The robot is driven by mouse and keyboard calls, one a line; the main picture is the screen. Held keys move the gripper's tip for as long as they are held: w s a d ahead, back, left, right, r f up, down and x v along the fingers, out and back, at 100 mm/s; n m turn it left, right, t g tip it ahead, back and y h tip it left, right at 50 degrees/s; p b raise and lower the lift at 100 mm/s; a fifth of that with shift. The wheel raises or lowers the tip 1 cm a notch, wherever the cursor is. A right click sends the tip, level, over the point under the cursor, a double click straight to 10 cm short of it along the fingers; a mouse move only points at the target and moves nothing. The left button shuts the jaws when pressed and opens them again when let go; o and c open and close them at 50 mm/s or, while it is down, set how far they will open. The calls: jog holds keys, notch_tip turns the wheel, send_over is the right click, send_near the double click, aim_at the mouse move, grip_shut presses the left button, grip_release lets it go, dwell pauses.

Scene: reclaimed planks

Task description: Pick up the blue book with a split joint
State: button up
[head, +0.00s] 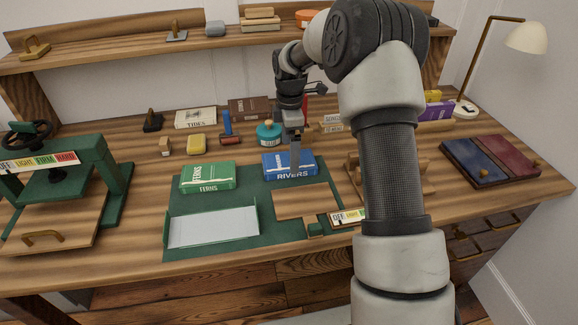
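The blue book (277,165), marked "RIVERS" on its spine, lies flat on the green mat (232,250) in the middle of the bench. A split joint cannot be made out at this size. My gripper (295,158) points down over the blue book, with a finger in front of its cover. I cannot tell whether it touches the book or how far apart the fingers are. The far finger and part of the book are hidden.
A green book (208,177) and a pale tray (213,228) lie to the left on the mat. A wooden board (303,202) is close in front. A turquoise pot (268,133) and a brush (227,128) stand behind. A green press (95,170) is far left.

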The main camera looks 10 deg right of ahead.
jog(key=f, duration=0.2)
jog(key=f+b, duration=0.1)
jog(key=f, duration=0.1)
jog(key=shift+w+a, duration=0.15)
jog(key=shift+w, duration=0.05)
jog(key=c, duration=1.2)
jog(key=shift+c, duration=0.4)
jog(key=shift+r, duration=0.15)
